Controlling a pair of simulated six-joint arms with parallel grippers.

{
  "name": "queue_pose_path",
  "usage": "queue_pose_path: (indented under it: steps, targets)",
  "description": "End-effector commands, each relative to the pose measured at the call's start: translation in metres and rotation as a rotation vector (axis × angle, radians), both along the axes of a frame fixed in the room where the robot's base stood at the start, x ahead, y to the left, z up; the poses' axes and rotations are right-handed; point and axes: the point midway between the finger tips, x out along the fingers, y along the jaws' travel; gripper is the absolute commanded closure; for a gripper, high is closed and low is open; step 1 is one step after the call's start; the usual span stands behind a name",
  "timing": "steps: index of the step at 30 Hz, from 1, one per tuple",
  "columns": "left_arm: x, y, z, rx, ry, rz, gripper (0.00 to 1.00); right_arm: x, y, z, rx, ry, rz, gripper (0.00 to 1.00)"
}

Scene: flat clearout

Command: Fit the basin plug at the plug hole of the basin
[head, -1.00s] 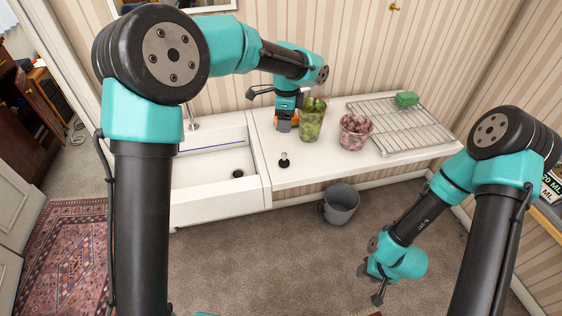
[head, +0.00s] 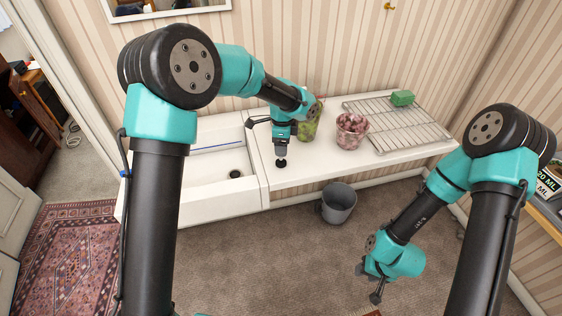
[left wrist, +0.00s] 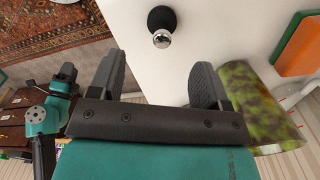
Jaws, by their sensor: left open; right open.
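The basin plug (left wrist: 162,22) is a small black disc with a shiny metal knob, standing on the white counter. In the head view its black base (head: 281,163) shows just below my left gripper (head: 281,146), which partly hides it. In the left wrist view my left gripper (left wrist: 154,78) is open and empty, and the plug is beyond the fingertips, roughly in line with the gap. The white basin (head: 215,207) is left of the plug, with its dark plug hole (head: 235,174) uncovered in the floor. My right gripper (head: 369,283) is open, low over the carpet at right.
A green mottled tumbler (head: 309,128) stands close behind my left gripper; it also shows in the left wrist view (left wrist: 252,95). A grey bucket (head: 338,202) stands on the floor.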

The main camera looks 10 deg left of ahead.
Motion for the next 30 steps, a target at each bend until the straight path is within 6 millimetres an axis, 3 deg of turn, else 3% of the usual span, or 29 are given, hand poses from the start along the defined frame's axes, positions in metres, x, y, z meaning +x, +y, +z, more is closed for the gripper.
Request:
queue_pose_path:
  steps: [6, 19, 30]
  targets:
    - [0.0, 0.001, -0.023, 0.0, 0.001, 0.0, 0.3, 0.0, 0.0, 0.0, 0.0, 0.0, 0.0, 0.57]
    - [0.0, 0.001, -0.029, 0.0, 0.001, 0.0, 0.3, 0.0, 0.0, 0.0, 0.0, 0.0, 0.0, 0.57]
    - [0.001, 0.004, -0.073, 0.001, 0.002, 0.0, 0.3, 0.0, 0.0, 0.0, 0.0, 0.0, 0.0, 0.57]
